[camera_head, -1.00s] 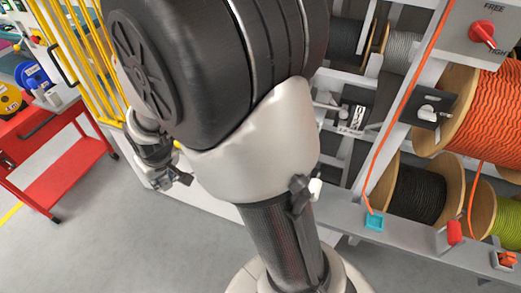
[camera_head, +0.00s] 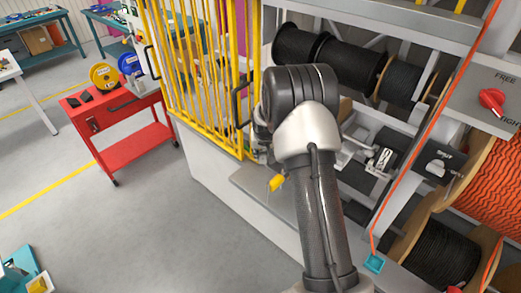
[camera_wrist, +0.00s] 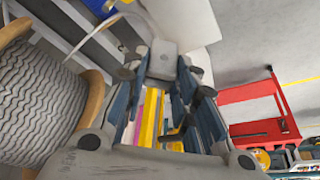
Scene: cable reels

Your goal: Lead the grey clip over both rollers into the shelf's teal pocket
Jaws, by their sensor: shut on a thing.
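My gripper shows in the wrist view (camera_wrist: 163,75), with its fingers closed around a grey block that looks like the grey clip (camera_wrist: 163,60). A pale strand (camera_wrist: 92,36) curves away to the upper left near it. In the head view the gripper is mostly hidden behind my arm, beside the yellow bars. A small teal pocket (camera_head: 374,263) is on the shelf edge at the lower right, well apart from the gripper. An orange cable's lower end meets this pocket. I cannot clearly make out the two rollers.
A yellow barred guard (camera_head: 195,70) stands left of my arm. Black reels (camera_head: 300,42) and an orange reel (camera_head: 495,185) fill the rack. A grey-wound reel (camera_wrist: 40,100) is close at left in the wrist view. A red cart (camera_head: 120,120) stands left; the floor before it is clear.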

